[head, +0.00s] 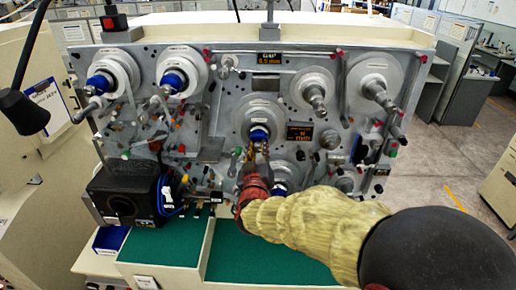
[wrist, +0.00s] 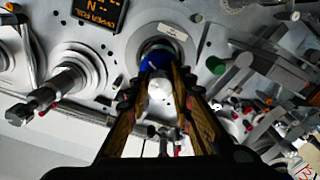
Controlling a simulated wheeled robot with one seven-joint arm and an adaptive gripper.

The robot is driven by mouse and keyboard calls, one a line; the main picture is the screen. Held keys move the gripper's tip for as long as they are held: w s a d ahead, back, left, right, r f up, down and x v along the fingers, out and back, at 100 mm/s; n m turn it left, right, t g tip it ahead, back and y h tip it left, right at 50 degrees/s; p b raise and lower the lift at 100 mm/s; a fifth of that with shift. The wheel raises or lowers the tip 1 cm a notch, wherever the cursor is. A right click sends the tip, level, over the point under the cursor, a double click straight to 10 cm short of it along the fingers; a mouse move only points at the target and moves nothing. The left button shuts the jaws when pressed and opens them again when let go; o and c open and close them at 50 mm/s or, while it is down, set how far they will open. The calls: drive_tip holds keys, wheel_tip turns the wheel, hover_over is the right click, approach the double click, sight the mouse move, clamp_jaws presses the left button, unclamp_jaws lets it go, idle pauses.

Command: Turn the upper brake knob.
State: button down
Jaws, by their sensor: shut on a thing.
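The upper brake knob (head: 259,131) is the blue knob at the centre of a pale disc in the middle of the grey panel. In the wrist view the blue knob (wrist: 156,58) has a pale grey end piece, and the fingers stand on both sides of it. My gripper (head: 256,148) reaches up to it from below and is shut on it; its fingers (wrist: 160,75) partly cover the knob. How far the knob is turned cannot be seen. A second blue knob (head: 281,187) sits lower, partly behind my gripper.
The panel (head: 225,100) carries several other spindles, including two with blue hubs at the upper left. A metal spindle (wrist: 65,85) projects beside my gripper in the wrist view. A black box (head: 122,200) stands at lower left. The green worktop (head: 250,262) is mostly clear.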

idle(0.3)
drive_tip(key=c, duration=1.6)
unclamp_jaws()
drive_tip(key=shift+o, duration=0.3)
drive_tip(key=shift+s, duration=0.1)
drive_tip(key=s, duration=1.1)
drive_tip(key=shift+s+a, duration=0.25)
drive_tip(key=shift+s, duration=0.15)
